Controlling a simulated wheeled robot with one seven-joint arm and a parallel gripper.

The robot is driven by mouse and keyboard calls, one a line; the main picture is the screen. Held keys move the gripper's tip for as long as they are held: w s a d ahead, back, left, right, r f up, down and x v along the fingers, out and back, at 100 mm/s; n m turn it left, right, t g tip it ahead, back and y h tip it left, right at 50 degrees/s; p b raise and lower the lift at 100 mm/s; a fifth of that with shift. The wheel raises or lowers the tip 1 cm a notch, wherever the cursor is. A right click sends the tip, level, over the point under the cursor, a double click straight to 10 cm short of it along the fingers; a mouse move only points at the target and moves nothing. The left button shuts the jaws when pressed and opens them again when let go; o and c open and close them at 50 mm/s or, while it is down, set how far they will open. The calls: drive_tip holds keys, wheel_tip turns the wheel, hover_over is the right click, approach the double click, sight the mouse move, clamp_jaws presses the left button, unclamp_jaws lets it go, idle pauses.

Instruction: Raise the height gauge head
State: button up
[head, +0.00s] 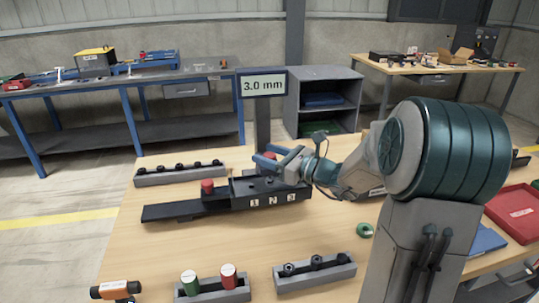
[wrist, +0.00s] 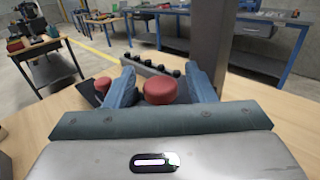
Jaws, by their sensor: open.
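The height gauge shows in the head view as a dark upright column (head: 263,122) with a display (head: 263,85) reading 3.0 mm. It rises behind a black base (head: 170,211) marked 1, 2, 3. My gripper (head: 263,157) is open at the column, above the black base. A red knob (wrist: 159,91) lies between its two blue fingers in the wrist view, with gaps on both sides. In the head view the fingers partly hide this knob. A second red knob (head: 207,187) stands on the base to the left. The gauge head itself is mostly hidden by my gripper.
A grey rack of black pegs (head: 180,173) lies behind the base. A holder with green and red cylinders (head: 213,291), another peg rack (head: 315,273) and an orange-black tool (head: 116,290) lie in front. A green ring (head: 364,230) and red tray (head: 517,213) are at right.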

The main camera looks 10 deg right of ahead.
clamp_jaws()
drive_tip(key=shift+r+p, duration=2.1)
drive_tip(key=shift+r, duration=1.1)
drive_tip(key=shift+c, duration=0.7)
unclamp_jaws()
drive_tip(key=shift+o, duration=0.7)
drive_tip(key=shift+f, duration=0.1)
drive_tip(key=b+v, duration=0.1)
drive_tip(key=v, duration=1.3)
drive_tip(key=shift+w, duration=0.1)
